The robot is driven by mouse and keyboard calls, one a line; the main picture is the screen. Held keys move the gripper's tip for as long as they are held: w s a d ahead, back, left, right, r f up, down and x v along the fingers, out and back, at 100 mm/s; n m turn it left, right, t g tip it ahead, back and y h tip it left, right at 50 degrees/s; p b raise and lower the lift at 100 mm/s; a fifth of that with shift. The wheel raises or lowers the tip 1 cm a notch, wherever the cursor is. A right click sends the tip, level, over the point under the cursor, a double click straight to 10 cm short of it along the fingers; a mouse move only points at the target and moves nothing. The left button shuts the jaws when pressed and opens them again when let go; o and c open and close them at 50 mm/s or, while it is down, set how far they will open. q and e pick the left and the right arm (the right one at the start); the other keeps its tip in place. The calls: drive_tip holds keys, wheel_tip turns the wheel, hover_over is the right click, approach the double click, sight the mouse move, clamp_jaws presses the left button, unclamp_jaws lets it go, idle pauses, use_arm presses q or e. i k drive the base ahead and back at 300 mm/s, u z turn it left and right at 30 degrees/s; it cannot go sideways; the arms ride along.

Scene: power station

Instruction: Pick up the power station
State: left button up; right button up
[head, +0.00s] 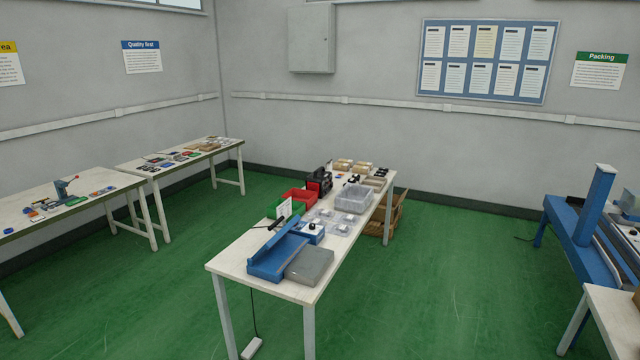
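A black box with red parts and what looks like a carry handle on top, apparently the power station (319,182), stands upright toward the far end of the white table (232,266) in the middle. Its lower left part is partly covered by a red bin (299,196). It is small in the view, so its details cannot be made out. Neither of my grippers shows in the head view, and nothing is seen touching the box.
Other benches stand left, and a blue machine (590,215) stands right. Green floor (450,275) is free right of the table.

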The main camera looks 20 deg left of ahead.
sight(321, 182)
drive_tip(key=z, duration=0.15)
drive_tip(key=i, duration=3.55)
drive_tip(key=u, duration=0.4)
drive_tip(key=i, duration=1.9)
drive_tip(key=u, duration=0.55)
